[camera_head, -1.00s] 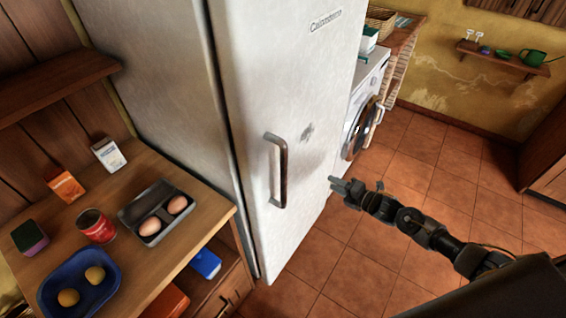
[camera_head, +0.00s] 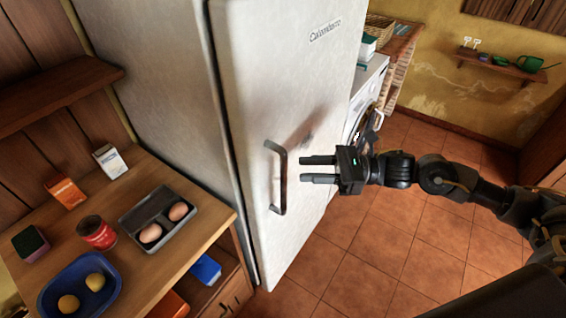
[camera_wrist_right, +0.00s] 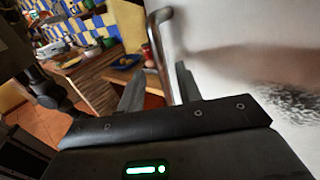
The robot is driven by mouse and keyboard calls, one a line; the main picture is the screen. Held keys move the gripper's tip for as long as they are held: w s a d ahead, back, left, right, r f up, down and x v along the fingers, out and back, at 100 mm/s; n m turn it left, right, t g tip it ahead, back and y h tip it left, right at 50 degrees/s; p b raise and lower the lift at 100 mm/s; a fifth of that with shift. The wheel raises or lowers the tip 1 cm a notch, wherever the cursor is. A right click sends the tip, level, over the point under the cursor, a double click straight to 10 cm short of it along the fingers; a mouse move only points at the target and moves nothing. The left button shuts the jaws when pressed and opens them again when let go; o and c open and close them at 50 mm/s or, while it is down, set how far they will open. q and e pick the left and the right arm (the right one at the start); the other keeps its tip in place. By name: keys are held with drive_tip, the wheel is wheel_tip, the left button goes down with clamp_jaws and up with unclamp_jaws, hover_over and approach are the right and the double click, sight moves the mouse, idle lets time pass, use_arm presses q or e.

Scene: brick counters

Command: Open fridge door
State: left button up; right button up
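The white fridge door (camera_head: 310,90) is shut and has a vertical dark metal bar handle (camera_head: 283,178). My right gripper (camera_head: 303,170) is open just to the right of the handle, its two fingers pointing at it. In the right wrist view the handle (camera_wrist_right: 157,50) rises between and beyond the open fingers of the right gripper (camera_wrist_right: 160,88), and it is not gripped. The fridge door (camera_wrist_right: 235,35) fills the right of that view. My left gripper is not in view.
A wooden counter (camera_head: 150,265) at left bears an egg tray (camera_head: 133,219), a red can (camera_head: 97,232), two cartons and a blue tray (camera_head: 112,297). A washing machine (camera_head: 372,85) stands beyond the fridge. The tiled floor (camera_head: 385,265) in front is clear.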

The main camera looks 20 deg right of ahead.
sight(284, 169)
drive_tip(key=p+x, duration=0.2)
drive_tip(key=x, duration=0.4)
drive_tip(key=shift+a, duration=0.25)
clamp_jaws()
